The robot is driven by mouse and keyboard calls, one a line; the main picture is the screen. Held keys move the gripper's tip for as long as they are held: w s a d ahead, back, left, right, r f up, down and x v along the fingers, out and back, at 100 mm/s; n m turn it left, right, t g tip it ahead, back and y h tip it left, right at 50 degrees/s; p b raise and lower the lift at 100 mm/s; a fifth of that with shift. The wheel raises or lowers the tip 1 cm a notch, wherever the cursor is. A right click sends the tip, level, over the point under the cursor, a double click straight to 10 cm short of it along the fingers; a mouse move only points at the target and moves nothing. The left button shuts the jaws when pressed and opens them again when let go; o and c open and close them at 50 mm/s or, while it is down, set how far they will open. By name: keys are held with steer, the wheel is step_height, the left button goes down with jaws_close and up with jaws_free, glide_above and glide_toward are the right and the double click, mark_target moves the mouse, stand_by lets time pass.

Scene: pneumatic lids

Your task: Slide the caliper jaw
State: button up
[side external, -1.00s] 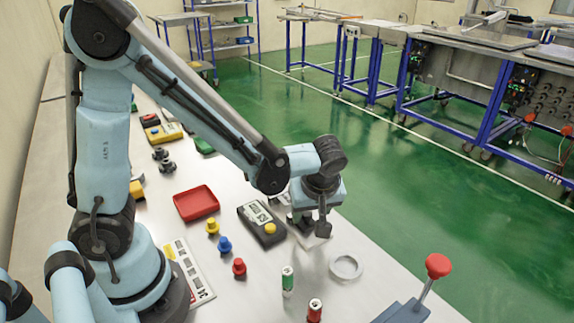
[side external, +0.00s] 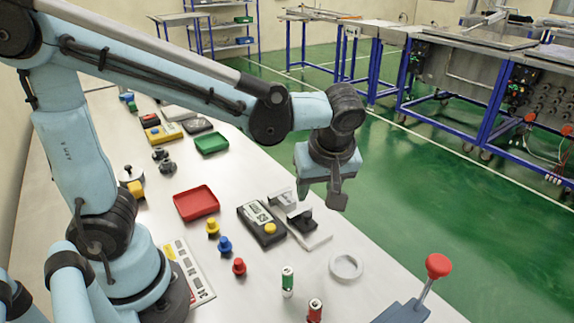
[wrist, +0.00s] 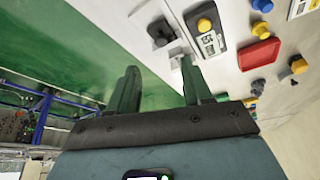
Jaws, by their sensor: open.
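A dark device with a pale display and a yellow knob (side external: 262,224) lies on the table; it also shows in the wrist view (wrist: 209,42). Right beside it is a pale plate (side external: 318,238) bearing a black upright piece (side external: 300,216) and a light grey block (side external: 283,199). The black piece shows in the wrist view (wrist: 160,33) too. I cannot tell which part is the caliper jaw. My gripper (side external: 320,197) is open and empty, raised above and to the right of the plate. In the wrist view my fingers (wrist: 159,68) are spread, and the right finger overlaps the light block.
A red tray (side external: 196,205), a green tray (side external: 212,144), small colored knobs (side external: 225,246), a white ring (side external: 345,266), two batteries (side external: 288,282) and a red-knobbed lever (side external: 438,266) are spread on the table. The air around my gripper is clear.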

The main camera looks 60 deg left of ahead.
steer(key=shift+v, duration=1.1)
steer(key=s+a+f+m+t+h, duration=0.1)
steer(key=s+a+m+t+h, duration=0.3)
steer(key=m, duration=0.9)
steer(key=shift+a+t, duration=0.7)
steer(key=shift+a, duration=0.4)
steer(key=shift+f, duration=0.1)
